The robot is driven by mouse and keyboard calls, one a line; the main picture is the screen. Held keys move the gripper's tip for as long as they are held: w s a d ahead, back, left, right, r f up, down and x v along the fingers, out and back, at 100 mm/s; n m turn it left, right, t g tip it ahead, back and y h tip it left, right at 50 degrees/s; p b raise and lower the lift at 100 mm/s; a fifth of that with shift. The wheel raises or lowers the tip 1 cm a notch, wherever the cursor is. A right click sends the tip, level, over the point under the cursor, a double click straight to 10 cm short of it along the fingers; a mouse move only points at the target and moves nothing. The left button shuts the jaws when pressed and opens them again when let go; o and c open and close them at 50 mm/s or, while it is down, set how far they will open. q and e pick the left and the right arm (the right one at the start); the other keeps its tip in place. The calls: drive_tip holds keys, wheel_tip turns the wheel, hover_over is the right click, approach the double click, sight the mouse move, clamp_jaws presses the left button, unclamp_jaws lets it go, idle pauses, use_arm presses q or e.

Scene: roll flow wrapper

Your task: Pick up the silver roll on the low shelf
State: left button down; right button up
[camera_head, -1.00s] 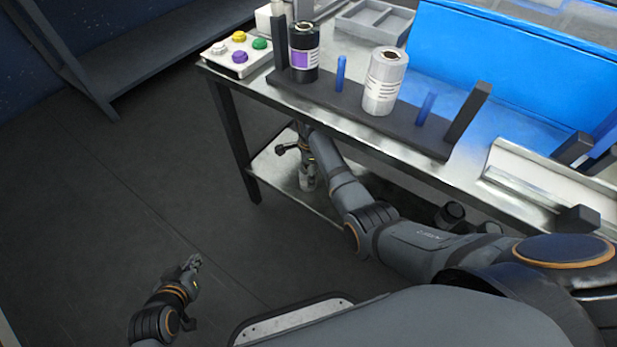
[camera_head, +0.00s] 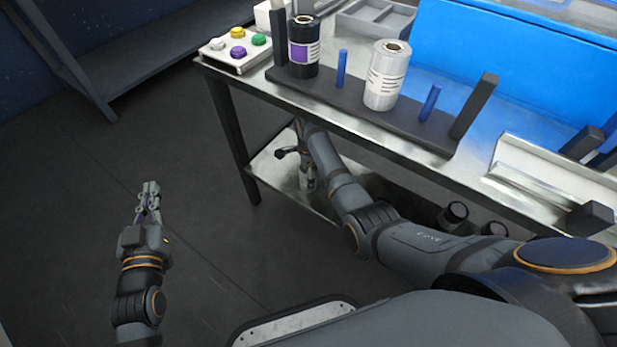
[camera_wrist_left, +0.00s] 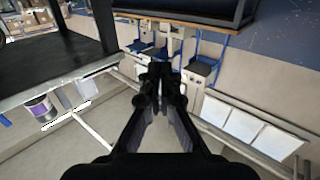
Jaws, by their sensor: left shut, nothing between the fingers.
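The silver roll (camera_head: 307,180) stands at the near left end of the low shelf (camera_head: 268,166) under the bench, small and partly covered. My right arm reaches under the bench top. Its gripper (camera_head: 304,160) is right above or at the roll, and whether its fingers are open or shut on it is too small and hidden to tell. My left gripper (camera_head: 149,190) is shut and empty above the floor at the left, well away from the shelf. Its closed fingers also show in the left wrist view (camera_wrist_left: 160,80).
On the bench top (camera_head: 460,165), a dark holder carries a black roll (camera_head: 304,52), another silver roll (camera_head: 386,80) and blue pegs. A button box (camera_head: 237,52) sits at the left corner. Dark rolls (camera_head: 453,214) lie deeper on the low shelf. Floor at left is clear.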

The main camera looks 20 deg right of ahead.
wheel_tip(320, 180, down, 2)
drive_tip(key=shift+f+b, duration=0.25)
drive_tip(key=shift+b, duration=0.45)
use_arm(q)
wheel_tip(320, 180, up, 15)
drive_tip(key=s+t, duration=0.2)
drive_tip(key=t, duration=0.5)
drive_tip(key=shift+s+f+m+h, duration=0.2)
drive_tip(key=shift+m+h, duration=0.1)
drive_tip(key=shift+h, duration=0.1)
use_arm(e)
drive_tip(key=c, duration=1.4)
